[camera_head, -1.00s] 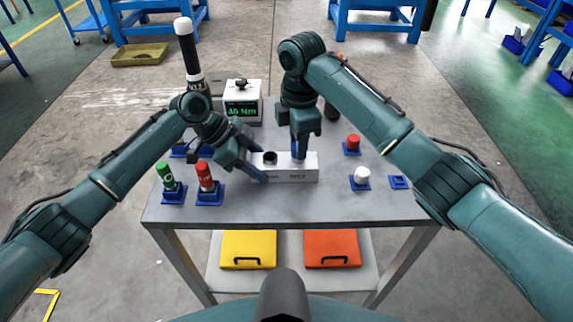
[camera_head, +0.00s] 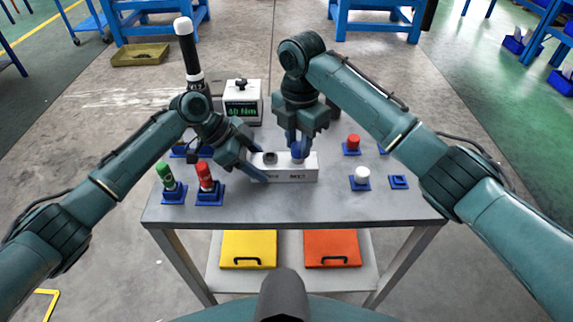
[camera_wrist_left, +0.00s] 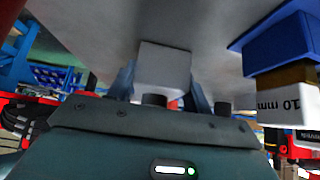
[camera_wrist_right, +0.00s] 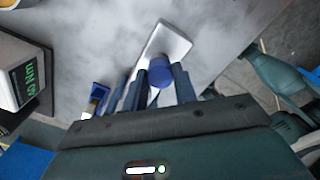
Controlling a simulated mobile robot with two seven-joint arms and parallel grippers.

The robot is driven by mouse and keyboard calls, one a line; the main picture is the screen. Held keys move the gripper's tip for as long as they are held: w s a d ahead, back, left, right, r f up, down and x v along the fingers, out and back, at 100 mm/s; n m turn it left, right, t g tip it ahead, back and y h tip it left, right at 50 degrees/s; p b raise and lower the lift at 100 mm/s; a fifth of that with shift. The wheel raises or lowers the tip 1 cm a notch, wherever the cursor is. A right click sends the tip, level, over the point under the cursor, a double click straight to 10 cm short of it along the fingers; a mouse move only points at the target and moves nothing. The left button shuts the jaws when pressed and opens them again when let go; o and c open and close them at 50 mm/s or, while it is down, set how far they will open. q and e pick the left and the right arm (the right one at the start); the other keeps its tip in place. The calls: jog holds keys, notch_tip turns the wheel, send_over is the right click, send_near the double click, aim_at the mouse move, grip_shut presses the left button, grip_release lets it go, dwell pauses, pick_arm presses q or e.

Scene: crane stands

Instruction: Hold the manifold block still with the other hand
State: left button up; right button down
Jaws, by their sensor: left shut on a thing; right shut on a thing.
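The white manifold block (camera_head: 291,175) sits on the grey table, with a dark round port (camera_head: 270,158) on its top left. My left gripper (camera_head: 254,170) is shut on the block's left end; the left wrist view shows the block (camera_wrist_left: 163,68) between the fingers. My right gripper (camera_head: 298,146) is above the block's right end, shut on a blue cylindrical part (camera_head: 298,152). In the right wrist view the blue part (camera_wrist_right: 160,72) is between the fingers, over the white block (camera_wrist_right: 172,40). Whether it is seated in the block is hidden.
Green (camera_head: 167,177) and red (camera_head: 205,177) cylinders stand in blue holders at front left. A red cap (camera_head: 353,142) and a white cap (camera_head: 362,175) stand in holders at right, beside an empty-looking blue holder (camera_head: 398,182).

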jog(key=shift+w+r, duration=0.1)
jog(key=shift+r, duration=0.05)
jog(key=n, duration=0.5)
jog(key=n, duration=0.5)
jog(key=c, duration=1)
grip_release()
jog(key=shift+c, duration=0.4)
